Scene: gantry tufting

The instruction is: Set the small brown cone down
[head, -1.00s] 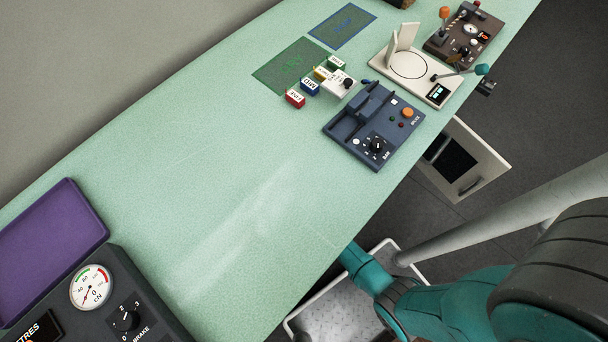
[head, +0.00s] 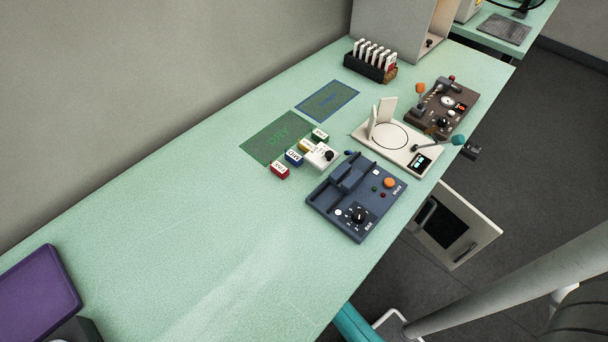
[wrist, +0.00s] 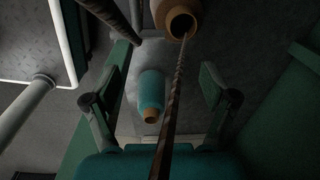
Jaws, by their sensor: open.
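In the wrist view, a brown cone (wrist: 176,17) shows at the top edge, cut off by the frame, with a dark round opening facing me. A dark twisted strand (wrist: 175,90) crosses the view from near its rim down to the bottom. My gripper (wrist: 158,92) is open, its two fingers wide apart at left and right. A teal cone with a brown tip (wrist: 151,92) shows between the fingers, apart from both. I cannot tell its distance below them. The brown cone lies beyond the fingers, not between them. The head view does not show my gripper.

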